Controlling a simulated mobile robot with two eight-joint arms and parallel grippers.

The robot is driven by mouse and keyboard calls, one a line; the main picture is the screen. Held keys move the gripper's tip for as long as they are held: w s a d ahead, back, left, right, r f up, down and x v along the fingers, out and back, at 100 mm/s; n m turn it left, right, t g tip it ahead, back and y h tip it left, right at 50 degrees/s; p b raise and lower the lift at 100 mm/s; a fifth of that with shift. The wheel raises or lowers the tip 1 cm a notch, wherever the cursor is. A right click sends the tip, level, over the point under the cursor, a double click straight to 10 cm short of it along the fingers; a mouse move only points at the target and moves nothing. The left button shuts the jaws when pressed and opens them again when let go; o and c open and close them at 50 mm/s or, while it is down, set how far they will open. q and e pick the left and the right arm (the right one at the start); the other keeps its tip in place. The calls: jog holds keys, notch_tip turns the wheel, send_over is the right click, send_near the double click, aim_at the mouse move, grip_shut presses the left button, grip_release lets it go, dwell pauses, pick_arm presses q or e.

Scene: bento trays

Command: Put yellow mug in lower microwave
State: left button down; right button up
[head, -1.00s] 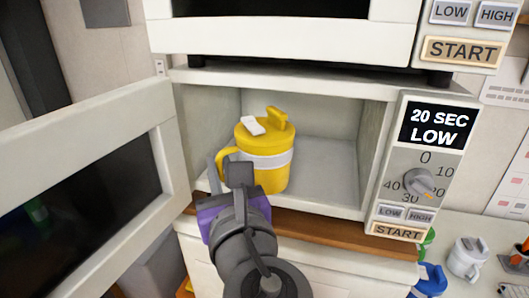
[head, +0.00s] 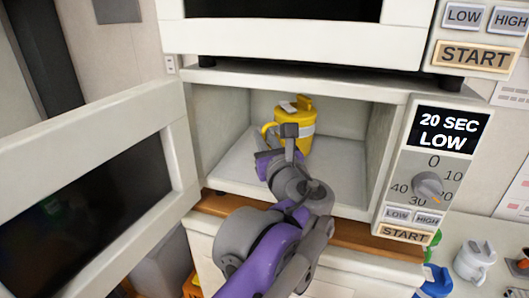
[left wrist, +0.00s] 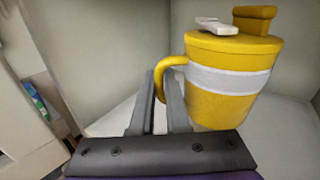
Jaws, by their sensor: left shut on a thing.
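The yellow mug (head: 300,118) has a white band, a lid with a white tab and a yellow spout. It is upright inside the lower microwave (head: 236,165), toward the back of the cavity. My left gripper (head: 288,133) reaches in through the open front and is shut on the mug's handle. In the left wrist view the mug (left wrist: 230,95) is at the right, and the handle runs between the gripper fingers (left wrist: 165,100). The arm hides part of the mug's base, so I cannot tell whether it touches the floor. My right gripper is not in view.
The lower microwave's door (head: 85,210) stands open at the left. The control panel (head: 437,165) reads 20 SEC LOW. Another microwave (head: 300,38) sits above. A white mug (head: 474,261) and a blue one (head: 436,281) stand on the counter at the lower right.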

pick_arm(q)
notch_tip(320, 180, down, 3)
jog(key=shift+f, duration=0.15)
jog(key=shift+w+f, duration=0.25)
jog(key=shift+f, duration=0.05)
jog(key=shift+f, duration=0.2)
jog(key=c, duration=0.9)
grip_release()
jog(key=shift+r, duration=0.1)
jog(key=shift+s+d+r, duration=0.1)
jog(key=shift+s+r, duration=0.05)
jog(key=shift+s, duration=0.05)
jog(key=b+v, duration=0.1)
jog(key=v, duration=1)
jog(key=shift+s+d, duration=0.1)
jog(key=shift+s, duration=0.25)
